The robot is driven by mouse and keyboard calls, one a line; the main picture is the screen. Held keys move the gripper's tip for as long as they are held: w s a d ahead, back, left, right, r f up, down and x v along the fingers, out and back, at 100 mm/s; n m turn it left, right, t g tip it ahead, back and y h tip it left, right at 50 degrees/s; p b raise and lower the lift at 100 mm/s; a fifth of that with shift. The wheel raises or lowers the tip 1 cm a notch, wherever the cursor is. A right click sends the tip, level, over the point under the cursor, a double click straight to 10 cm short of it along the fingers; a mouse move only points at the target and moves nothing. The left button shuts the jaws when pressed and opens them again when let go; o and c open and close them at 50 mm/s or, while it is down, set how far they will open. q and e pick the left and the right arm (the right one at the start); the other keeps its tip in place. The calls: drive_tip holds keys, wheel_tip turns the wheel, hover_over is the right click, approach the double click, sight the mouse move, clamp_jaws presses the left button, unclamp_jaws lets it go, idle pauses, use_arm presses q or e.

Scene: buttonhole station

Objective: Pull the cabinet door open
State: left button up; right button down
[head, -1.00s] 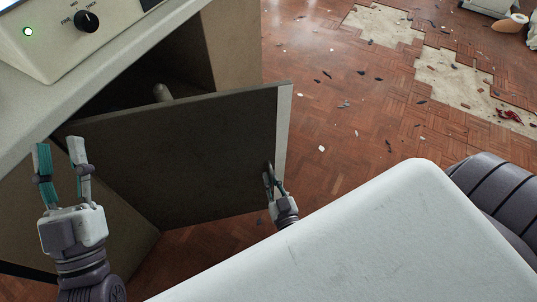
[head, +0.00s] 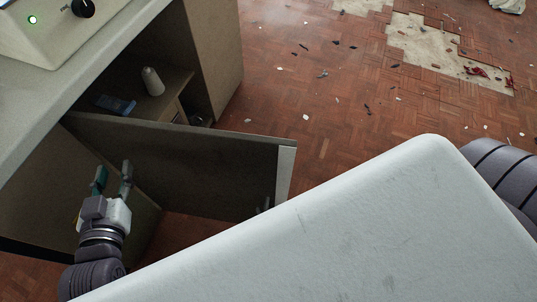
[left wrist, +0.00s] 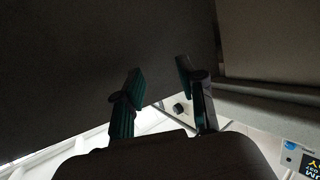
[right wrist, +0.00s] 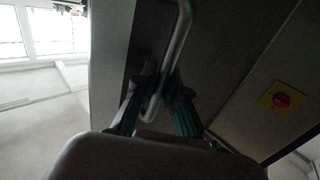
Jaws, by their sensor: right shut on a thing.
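The cabinet door (head: 190,165) is a dark panel standing ajar, with a pale free edge at the right. Its metal bar handle (right wrist: 180,40) shows in the right wrist view. My right gripper (right wrist: 162,88) is shut around this handle; in the head view only its fingertips (head: 265,206) show, above the white body part that hides the rest. My left gripper (head: 114,172) is open and empty, in front of the door's left part. In the left wrist view its fingers (left wrist: 160,80) are apart with nothing between them.
Inside the cabinet, a white bottle (head: 152,82) and a blue item (head: 116,104) rest on a shelf. A worktop (head: 60,90) with a lit console (head: 50,30) overhangs at left. The parquet floor (head: 320,110) at right is strewn with small debris.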

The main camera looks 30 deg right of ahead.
drive_tip(key=shift+s, duration=0.3)
drive_tip(key=shift+f, duration=0.1)
drive_tip(key=c, duration=1.3)
unclamp_jaws()
drive_tip(key=shift+d, duration=0.1)
drive_tip(key=shift+o, duration=0.5)
drive_tip(key=s, duration=1.2)
